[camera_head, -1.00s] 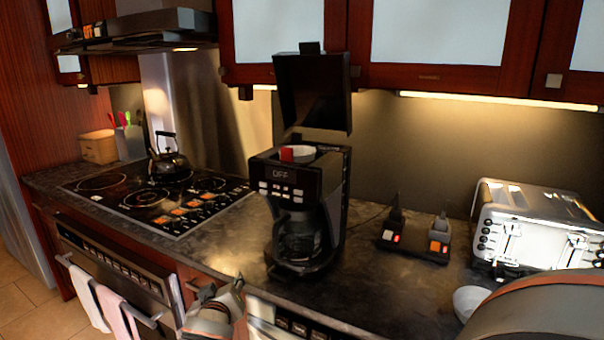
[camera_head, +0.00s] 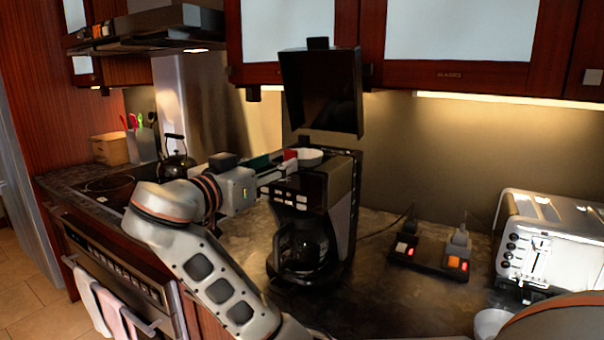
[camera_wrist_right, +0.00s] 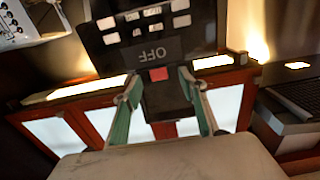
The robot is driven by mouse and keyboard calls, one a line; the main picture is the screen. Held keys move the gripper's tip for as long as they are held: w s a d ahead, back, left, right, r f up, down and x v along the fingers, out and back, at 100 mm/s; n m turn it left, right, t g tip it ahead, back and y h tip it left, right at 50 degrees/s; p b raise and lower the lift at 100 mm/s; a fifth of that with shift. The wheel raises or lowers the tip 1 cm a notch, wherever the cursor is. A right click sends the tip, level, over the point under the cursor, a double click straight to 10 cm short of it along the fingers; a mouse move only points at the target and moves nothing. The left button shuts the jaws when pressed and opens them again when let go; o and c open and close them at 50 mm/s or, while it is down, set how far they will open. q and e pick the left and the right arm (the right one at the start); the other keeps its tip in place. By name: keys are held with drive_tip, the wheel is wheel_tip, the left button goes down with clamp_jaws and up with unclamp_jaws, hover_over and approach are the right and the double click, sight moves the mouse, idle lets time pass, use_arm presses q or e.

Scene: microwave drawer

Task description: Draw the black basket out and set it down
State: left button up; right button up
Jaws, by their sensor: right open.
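The black coffee maker (camera_head: 315,200) stands on the counter with its lid (camera_head: 322,90) raised. A white round filter (camera_head: 309,157) sits in its open top, with a red tab (camera_head: 290,155) at the front. The black basket itself does not stand out from the dark body. My right gripper (camera_head: 273,174) is open at the front top edge of the machine. In the right wrist view, which is upside down, its teal-padded fingers (camera_wrist_right: 164,90) stand on either side of the red tab (camera_wrist_right: 159,74). No grip on it shows. My left gripper is out of view.
A glass carafe (camera_head: 300,248) sits in the coffee maker. A black device with lit switches (camera_head: 430,253) and a chrome toaster (camera_head: 552,245) stand to the right. A kettle (camera_head: 176,164) is on the stove. Some bare counter (camera_head: 390,295) lies in front of the device.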

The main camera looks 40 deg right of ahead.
sight(286, 159)
drive_tip(key=x, duration=0.3)
drive_tip(key=shift+s+d+r+p, duration=0.1)
drive_tip(key=shift+d+r+p, duration=0.05)
drive_tip(key=shift+d+p, duration=0.25)
drive_tip(key=shift+d, duration=0.3)
clamp_jaws()
unclamp_jaws()
drive_tip(key=shift+a, duration=0.15)
